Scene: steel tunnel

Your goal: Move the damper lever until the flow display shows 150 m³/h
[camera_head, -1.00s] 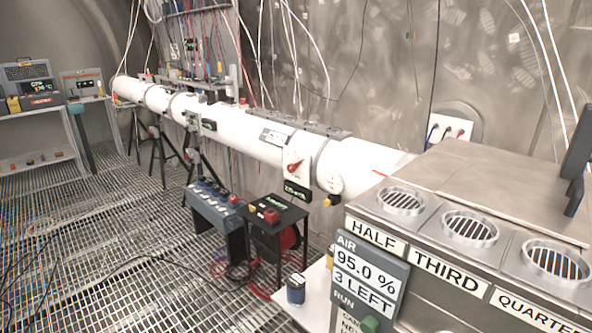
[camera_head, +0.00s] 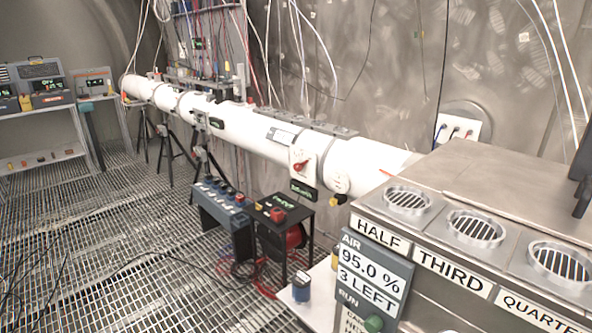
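A white pipe (camera_head: 245,125) runs along the back wall. It carries a white plate with a small red lever (camera_head: 301,165), which I take to be the damper lever. Just below the lever hangs a small black display (camera_head: 303,190) with green characters. They are too small to read, and I cannot tell if this is the flow display. The lever's exact angle is also too small to tell. Neither of my grippers shows in the view.
A large steel box (camera_head: 480,200) with round grilles and an air panel (camera_head: 371,280) fills the right front. A blue switch box (camera_head: 222,203) and a black table (camera_head: 284,212) stand before the pipe. The grated floor (camera_head: 120,240) at left is mostly open.

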